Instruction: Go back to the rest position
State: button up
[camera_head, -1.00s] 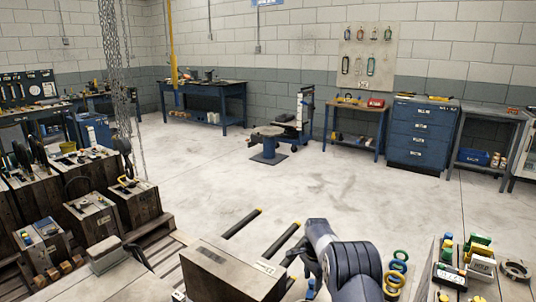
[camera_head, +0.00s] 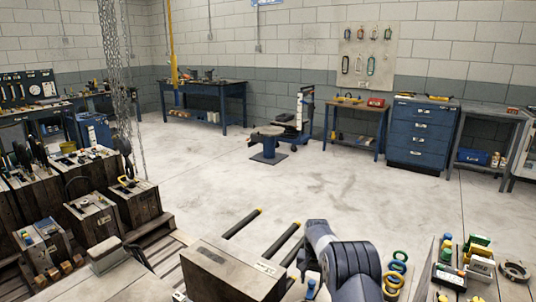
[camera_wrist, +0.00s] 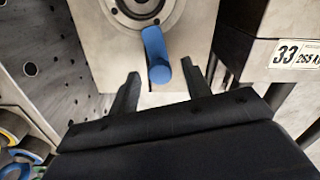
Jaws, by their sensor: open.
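My gripper (camera_wrist: 160,70) shows in the wrist view with its two dark fingers apart and nothing held between them. A blue rounded handle (camera_wrist: 156,50) on a pale metal block (camera_wrist: 102,52) with a round ring (camera_wrist: 135,8) appears beyond and between the fingertips. I cannot tell the gap to it. In the head view my arm is folded low at the bottom centre, and the gripper (camera_head: 302,262) hangs at its left side, partly hidden. A blue knob (camera_head: 311,287) shows just below it.
A large grey block (camera_head: 225,270) stands left of my arm. Coloured rings (camera_head: 397,268) and small boxes (camera_head: 480,262) lie to the right. Heavy moulds (camera_head: 95,218) on pallets and a hanging chain (camera_head: 120,80) are at left.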

jog(key=shift+r+n, duration=0.15)
jog(key=shift+n, duration=0.55)
jog(key=shift+r, duration=1.7)
